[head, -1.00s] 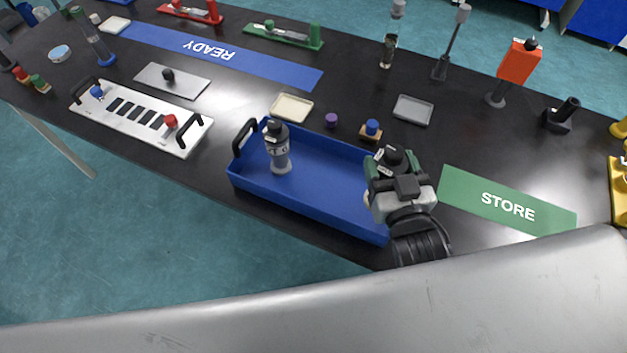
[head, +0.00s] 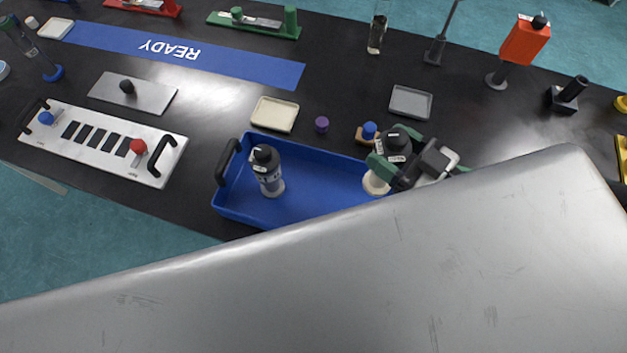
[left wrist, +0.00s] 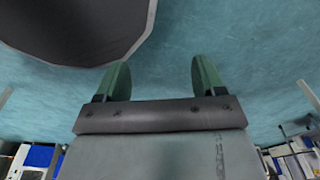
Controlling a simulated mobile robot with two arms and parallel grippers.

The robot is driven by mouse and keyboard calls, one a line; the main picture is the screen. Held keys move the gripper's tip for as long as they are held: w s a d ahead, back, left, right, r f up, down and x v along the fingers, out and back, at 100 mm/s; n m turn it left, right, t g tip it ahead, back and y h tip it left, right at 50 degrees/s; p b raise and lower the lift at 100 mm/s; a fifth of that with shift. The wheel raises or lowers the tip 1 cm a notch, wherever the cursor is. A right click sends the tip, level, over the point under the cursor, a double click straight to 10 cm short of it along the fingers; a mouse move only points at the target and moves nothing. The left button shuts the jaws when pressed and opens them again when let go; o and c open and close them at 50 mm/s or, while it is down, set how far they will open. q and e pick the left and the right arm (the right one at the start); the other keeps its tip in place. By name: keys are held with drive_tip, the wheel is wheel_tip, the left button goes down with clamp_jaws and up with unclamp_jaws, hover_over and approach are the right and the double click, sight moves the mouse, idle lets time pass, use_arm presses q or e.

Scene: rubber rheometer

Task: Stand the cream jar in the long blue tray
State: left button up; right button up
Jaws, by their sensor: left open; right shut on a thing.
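The long blue tray (head: 312,168) lies on the black bench, its lower right part hidden. My right gripper (head: 388,170) is shut on the cream jar (head: 376,184), which has a black cap with a white label. The jar is at the tray's right end, mostly covered by the fingers; I cannot tell whether its base touches the tray floor. A grey jar (head: 269,180) with a black cap stands upright toward the tray's left end. My left gripper (left wrist: 160,75) is open and empty in the left wrist view, over the teal floor.
Behind the tray are a cream dish (head: 275,114), a purple knob (head: 321,124), a blue-knobbed block (head: 368,132) and a grey dish (head: 411,102). A white panel with handles (head: 98,139) lies to the left. The tray floor between the jars is clear.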

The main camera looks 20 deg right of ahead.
use_arm(q)
drive_tip(key=shift+s+a+r+p, duration=0.1)
drive_tip(key=shift+s+r+p, duration=0.2)
drive_tip(key=shift+r+p, duration=0.25)
drive_tip(key=shift+s+r+p, duration=0.25)
drive_tip(key=shift+r+p, duration=0.25)
drive_tip(key=shift+p, duration=0.05)
use_arm(e)
drive_tip(key=w+a+f, duration=0.3)
drive_tip(key=a+f, duration=0.8)
drive_tip(key=shift+w, duration=0.4)
drive_tip(key=shift+f, duration=0.1)
drive_tip(key=o, duration=1.2)
use_arm(q)
drive_tip(key=shift+s+f, duration=0.1)
use_arm(e)
drive_tip(key=shift+o, duration=0.2)
